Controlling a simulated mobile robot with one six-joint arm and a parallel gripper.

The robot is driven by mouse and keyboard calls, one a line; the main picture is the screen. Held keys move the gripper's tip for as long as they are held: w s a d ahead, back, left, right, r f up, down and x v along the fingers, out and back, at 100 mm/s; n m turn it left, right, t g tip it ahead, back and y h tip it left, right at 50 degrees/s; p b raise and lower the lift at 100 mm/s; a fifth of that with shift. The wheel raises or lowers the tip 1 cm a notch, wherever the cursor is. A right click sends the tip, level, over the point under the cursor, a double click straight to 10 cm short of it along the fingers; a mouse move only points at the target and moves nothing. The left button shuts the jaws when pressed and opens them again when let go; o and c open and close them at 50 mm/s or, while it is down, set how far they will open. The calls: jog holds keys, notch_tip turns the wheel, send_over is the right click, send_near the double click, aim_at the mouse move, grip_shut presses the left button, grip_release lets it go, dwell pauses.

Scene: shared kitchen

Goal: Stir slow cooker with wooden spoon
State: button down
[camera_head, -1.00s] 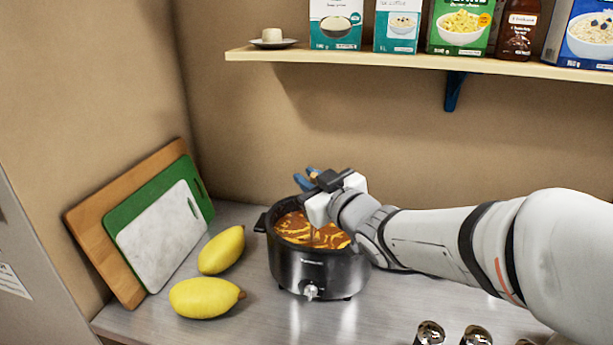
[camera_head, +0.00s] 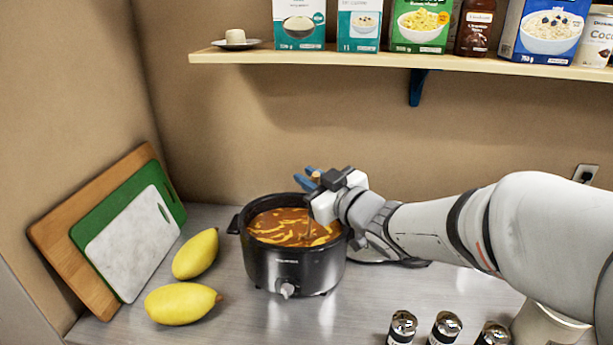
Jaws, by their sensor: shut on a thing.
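The slow cooker (camera_head: 290,268) is black, open on top and filled with orange-red stew (camera_head: 283,228) streaked with yellow. It stands on the grey counter. My gripper (camera_head: 312,180) is over the cooker's right rear rim, its blue fingers pointing left. It is shut on the wooden spoon (camera_head: 316,176), whose light brown top end shows between the fingers. A thin part of the spoon seems to run down into the stew below the gripper. The spoon's bowl is hidden.
Two yellow fruits (camera_head: 183,303) lie left of the cooker. Cutting boards (camera_head: 128,243) lean on the left wall. Several metal-topped shakers (camera_head: 445,325) stand at the front right. A shelf (camera_head: 380,60) with boxes hangs above. A dark-rimmed lid (camera_head: 385,258) appears to lie behind my wrist.

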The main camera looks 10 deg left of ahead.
jog(key=shift+w+d, duration=0.15)
jog(key=shift+f+b, duration=0.2)
jog(key=shift+b, duration=0.45)
jog(key=shift+b, duration=0.85)
